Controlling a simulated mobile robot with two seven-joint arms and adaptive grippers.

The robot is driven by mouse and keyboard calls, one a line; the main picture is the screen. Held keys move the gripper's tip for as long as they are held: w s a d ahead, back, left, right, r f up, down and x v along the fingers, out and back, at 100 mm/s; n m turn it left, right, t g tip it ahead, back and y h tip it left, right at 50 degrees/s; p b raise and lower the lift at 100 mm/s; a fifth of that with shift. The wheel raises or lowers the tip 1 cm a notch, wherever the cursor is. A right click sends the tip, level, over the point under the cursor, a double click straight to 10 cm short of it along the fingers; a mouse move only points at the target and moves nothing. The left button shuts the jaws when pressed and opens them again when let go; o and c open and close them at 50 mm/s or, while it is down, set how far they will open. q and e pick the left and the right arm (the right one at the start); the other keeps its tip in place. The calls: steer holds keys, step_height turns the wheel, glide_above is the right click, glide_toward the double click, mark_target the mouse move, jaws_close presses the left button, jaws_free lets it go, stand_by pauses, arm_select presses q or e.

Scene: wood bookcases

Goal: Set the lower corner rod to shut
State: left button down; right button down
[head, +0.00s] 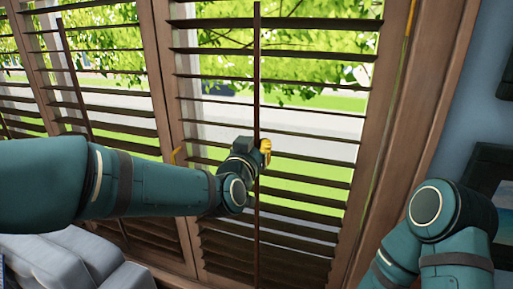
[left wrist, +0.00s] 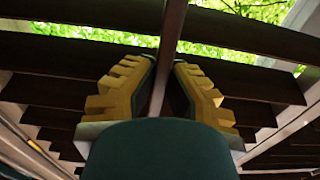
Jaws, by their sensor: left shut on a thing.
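The dark, thin upright rod (head: 257,60) runs down the middle of the right-hand shutter panel, in front of its slats (head: 310,208). The slats stand open, with street and greenery showing between them. My left gripper (head: 265,150), with yellow fingers, is at the rod around the middle of the panel. In the left wrist view the rod (left wrist: 170,40) passes between the two toothed yellow fingers (left wrist: 165,88), which are shut on it. My right arm shows at the right, but its gripper is out of view.
More shutter panels with a similar rod (head: 72,75) stand to the left. The wooden frame (head: 425,130) borders the panel on the right. Grey cushions (head: 75,262) lie at the lower left. A dark framed object (head: 490,165) is by the blue wall at the right.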

mark_target(256, 132)
arm_select(q)
steer(key=r+p, duration=0.1)
steer(key=r, duration=0.1)
steer(key=w+r+p, duration=0.1)
steer(key=r, duration=0.1)
steer(key=shift+d, duration=0.15)
steer(key=shift+w, duration=0.1)
steer(key=c, duration=1)
jaws_free()
steer(key=shift+f, duration=0.1)
steer(key=shift+s, duration=0.5)
steer(key=v, duration=1.1)
